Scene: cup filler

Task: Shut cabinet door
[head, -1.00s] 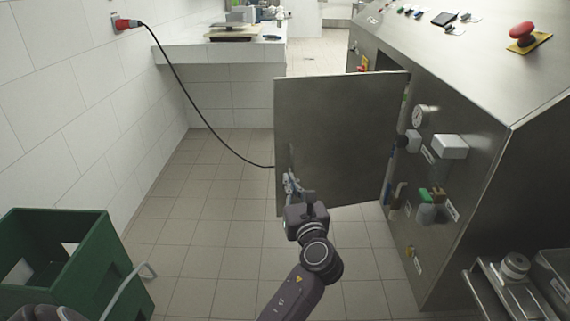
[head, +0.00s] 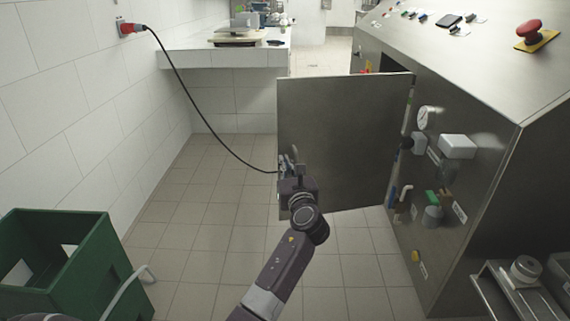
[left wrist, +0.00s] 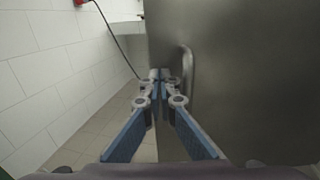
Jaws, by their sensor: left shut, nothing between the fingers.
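The cabinet door (head: 345,135) is a flat grey metal panel, standing open and sticking out to the left from the steel machine cabinet (head: 450,215). In the left wrist view the door (left wrist: 245,80) fills the right side, with a curved handle (left wrist: 188,70) near its free edge. My left gripper (head: 288,165) is at the door's lower left edge in the head view. In the left wrist view its blue fingers (left wrist: 160,76) are shut and empty, just left of the handle. I cannot tell whether they touch the door. My right gripper is not seen.
A green crate (head: 105,255) stands at the lower left. A black cable runs from a red plug (head: 128,28) on the tiled wall behind the door. A gauge (head: 424,117) and valves stick out of the cabinet front. The tiled floor (head: 200,215) left of the door is clear.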

